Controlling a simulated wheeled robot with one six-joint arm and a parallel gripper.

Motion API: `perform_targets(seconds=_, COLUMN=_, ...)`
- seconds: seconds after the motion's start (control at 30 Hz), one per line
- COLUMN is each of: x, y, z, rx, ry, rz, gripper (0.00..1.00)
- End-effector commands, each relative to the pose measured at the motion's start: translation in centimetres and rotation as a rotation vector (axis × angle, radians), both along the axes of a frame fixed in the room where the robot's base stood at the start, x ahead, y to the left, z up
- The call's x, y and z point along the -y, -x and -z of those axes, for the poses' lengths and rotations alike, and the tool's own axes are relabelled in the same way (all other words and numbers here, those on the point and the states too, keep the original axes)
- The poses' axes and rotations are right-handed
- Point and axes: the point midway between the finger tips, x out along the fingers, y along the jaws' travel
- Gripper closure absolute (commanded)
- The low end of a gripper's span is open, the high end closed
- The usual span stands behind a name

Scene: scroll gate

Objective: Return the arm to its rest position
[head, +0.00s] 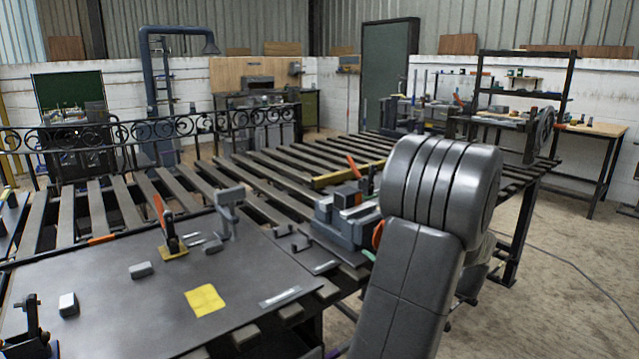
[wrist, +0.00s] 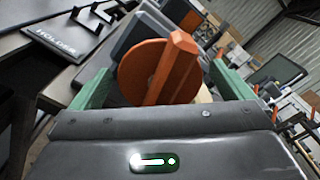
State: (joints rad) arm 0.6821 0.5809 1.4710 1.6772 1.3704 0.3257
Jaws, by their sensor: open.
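My gripper (wrist: 160,70) shows in the wrist view with its two green fingers spread wide apart. An orange disc (wrist: 134,72) with a thick orange bar (wrist: 172,68) across it appears between and beyond the fingers. I cannot tell how far it is from them, and no grip on it shows. In the head view my arm rises large at the right of centre and hides the gripper. Part of an orange-red round piece (head: 377,235) shows just left of the arm, beside a grey vise-like device (head: 345,222).
A dark worktop (head: 110,285) fills the lower left, with a yellow square (head: 205,300), small grey blocks (head: 141,270) and an orange-handled clamp (head: 170,235). A slatted table (head: 270,165) lies behind. In the wrist view a plate marked HOLDER (wrist: 58,38) is upper left. Open floor (head: 560,270) lies right.

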Motion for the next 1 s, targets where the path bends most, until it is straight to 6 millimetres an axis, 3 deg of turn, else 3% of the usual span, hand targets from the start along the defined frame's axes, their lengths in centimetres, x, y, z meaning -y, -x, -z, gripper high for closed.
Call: perform_targets(seconds=1.0, x=0.02, y=0.00, z=-0.26, rx=-0.409, ry=-0.523, rz=0.001, gripper=0.00)
